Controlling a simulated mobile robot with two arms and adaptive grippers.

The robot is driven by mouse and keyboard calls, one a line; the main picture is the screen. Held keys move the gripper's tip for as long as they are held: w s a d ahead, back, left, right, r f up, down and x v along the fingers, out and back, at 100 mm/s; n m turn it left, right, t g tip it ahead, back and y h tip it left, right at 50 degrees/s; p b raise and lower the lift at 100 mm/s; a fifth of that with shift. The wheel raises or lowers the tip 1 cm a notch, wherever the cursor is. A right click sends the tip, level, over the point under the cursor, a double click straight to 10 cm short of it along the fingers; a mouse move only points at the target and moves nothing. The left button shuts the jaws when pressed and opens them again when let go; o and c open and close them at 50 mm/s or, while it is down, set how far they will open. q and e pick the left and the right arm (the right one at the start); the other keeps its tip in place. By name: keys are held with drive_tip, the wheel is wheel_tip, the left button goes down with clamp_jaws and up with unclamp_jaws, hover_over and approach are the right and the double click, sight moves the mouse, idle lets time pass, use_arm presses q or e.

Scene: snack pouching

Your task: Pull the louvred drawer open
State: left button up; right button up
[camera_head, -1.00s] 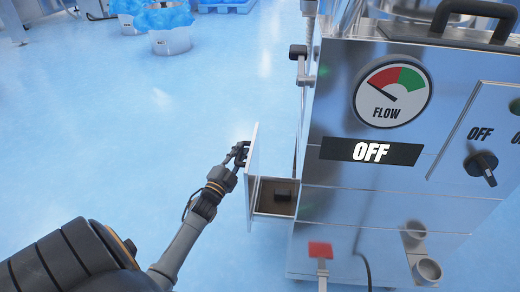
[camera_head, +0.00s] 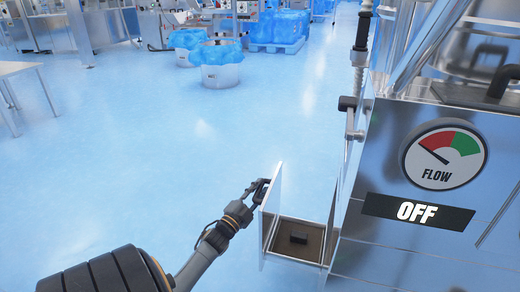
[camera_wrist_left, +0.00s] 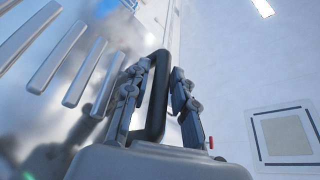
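The louvred drawer (camera_head: 269,217) stands pulled out from the left side of the steel machine. Its front panel is seen nearly edge-on, and the open tray behind it shows a small dark block (camera_head: 299,238) inside. My left gripper (camera_head: 258,190) is at the outer side of the front panel, at its handle. In the left wrist view the black bar handle (camera_wrist_left: 159,92) runs between the fingers of my left gripper (camera_wrist_left: 160,75), which are closed in on it. The pale slats of the louvred front (camera_wrist_left: 62,52) show at the left there. My right gripper is not in view.
The machine (camera_head: 385,235) with its FLOW gauge (camera_head: 445,157) and OFF label fills the right side. White tubs with blue liners (camera_head: 220,72) stand at the far back. A white table (camera_head: 18,69) is at far left. The floor left of the drawer is clear.

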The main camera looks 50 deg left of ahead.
use_arm(q)
drive_tip(key=v, duration=1.2)
drive_tip(key=shift+f, duration=0.1)
idle(0.4)
